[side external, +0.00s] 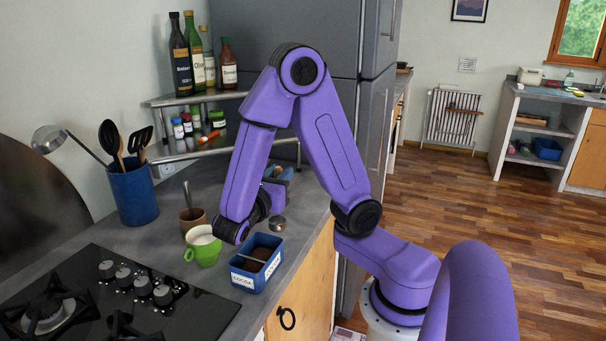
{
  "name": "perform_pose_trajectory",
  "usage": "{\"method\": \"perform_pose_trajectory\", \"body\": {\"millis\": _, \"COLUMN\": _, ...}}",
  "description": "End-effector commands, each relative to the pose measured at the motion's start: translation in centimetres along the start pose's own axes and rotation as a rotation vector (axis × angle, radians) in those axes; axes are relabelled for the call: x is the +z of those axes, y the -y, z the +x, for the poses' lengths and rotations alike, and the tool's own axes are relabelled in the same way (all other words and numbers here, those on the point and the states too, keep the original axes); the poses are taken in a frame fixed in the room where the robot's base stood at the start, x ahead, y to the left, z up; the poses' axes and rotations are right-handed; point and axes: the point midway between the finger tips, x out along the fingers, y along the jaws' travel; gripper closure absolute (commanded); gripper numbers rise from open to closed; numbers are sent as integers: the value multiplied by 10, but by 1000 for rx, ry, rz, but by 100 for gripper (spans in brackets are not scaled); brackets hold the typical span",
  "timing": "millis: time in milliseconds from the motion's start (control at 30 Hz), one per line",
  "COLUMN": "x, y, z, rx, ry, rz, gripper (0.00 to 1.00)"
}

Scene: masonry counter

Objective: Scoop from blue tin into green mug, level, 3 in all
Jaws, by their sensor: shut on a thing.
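The blue tin (245,282) stands open near the counter's front edge, with a white COCOA label and brown powder inside. The green mug (204,256) stands upright to its left, with a pale interior; I cannot tell what it contains. My gripper (233,232) is low over the counter, just behind the tin and right of the mug. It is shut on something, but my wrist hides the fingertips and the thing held. I cannot make out a scoop.
A brown cup (193,222) with a spoon stands behind the mug. A small round metal object (277,224) lies behind the tin. Another blue container (276,181) is partly behind my arm. A blue utensil crock (134,193) stands at left, the black hob (95,300) in front.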

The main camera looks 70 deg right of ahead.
Motion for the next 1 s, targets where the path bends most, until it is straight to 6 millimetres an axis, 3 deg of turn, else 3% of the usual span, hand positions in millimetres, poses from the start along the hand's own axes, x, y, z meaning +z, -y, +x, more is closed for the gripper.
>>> {"method": "perform_pose_trajectory", "body": {"millis": 100, "x": -4, "y": -26, "z": -7, "rx": 81, "ry": 3, "rz": -5, "gripper": 100}}
{"method": "perform_pose_trajectory", "body": {"millis": 267, "x": -6, "y": -43, "z": -12, "rx": 135, "ry": 4, "rz": -9, "gripper": 100}}
{"method": "perform_pose_trajectory", "body": {"millis": 700, "x": -6, "y": -44, "z": -12, "rx": 139, "ry": 5, "rz": -9, "gripper": 100}}
{"method": "perform_pose_trajectory", "body": {"millis": 1000, "x": -22, "y": -44, "z": -12, "rx": 138, "ry": 6, "rz": -11, "gripper": 100}}
